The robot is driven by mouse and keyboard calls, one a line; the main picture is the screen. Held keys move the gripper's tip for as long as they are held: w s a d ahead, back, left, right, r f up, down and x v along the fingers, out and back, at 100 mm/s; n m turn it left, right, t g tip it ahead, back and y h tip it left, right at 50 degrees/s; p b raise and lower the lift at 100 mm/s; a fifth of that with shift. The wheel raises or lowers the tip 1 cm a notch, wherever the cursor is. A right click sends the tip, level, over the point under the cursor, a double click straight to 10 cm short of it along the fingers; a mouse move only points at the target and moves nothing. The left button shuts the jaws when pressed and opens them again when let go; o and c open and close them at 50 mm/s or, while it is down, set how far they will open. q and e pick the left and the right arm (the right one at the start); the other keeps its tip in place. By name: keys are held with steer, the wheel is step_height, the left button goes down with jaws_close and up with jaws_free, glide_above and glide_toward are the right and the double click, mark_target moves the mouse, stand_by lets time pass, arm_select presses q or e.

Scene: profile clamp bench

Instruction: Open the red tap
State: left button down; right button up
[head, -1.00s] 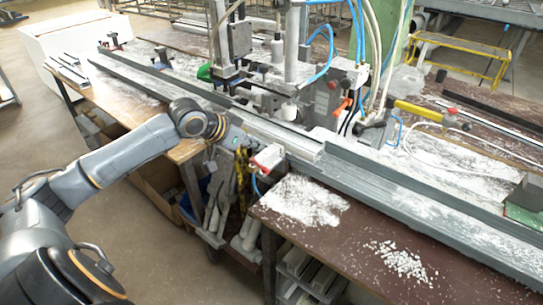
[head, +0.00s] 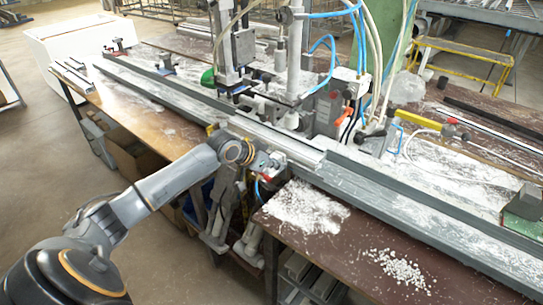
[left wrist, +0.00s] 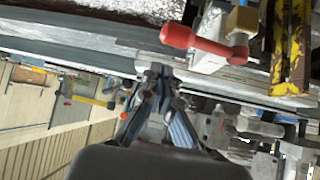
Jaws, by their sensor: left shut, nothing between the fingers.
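The red tap (left wrist: 205,44) shows in the left wrist view at the upper middle. Its red lever lies roughly level in the picture, with the rounded end at left and the pivot at right on a pale metal block. My left gripper (left wrist: 158,76) is shut and empty, its tips below and left of the lever's rounded end, with a gap in the picture. In the head view my left gripper (head: 272,165) is at the bench's front edge and hides most of the tap. My right gripper is not in view.
A long grey profile rail (head: 390,190) runs along the bench. The clamp machine (head: 240,55) with blue hoses stands behind my left gripper. Yellow-painted metal (left wrist: 292,45) stands right of the tap. White granules (head: 395,268) lie on the brown bench top.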

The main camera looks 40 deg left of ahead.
mark_target(267, 176)
arm_select(q)
steer(key=s, duration=0.2)
steer(key=f, duration=0.1)
steer(key=shift+s+a+p, duration=0.4)
steer(key=shift+s+m+h+b, duration=0.15)
steer(key=shift+m+h+b, duration=0.15)
steer(key=shift+b, duration=0.05)
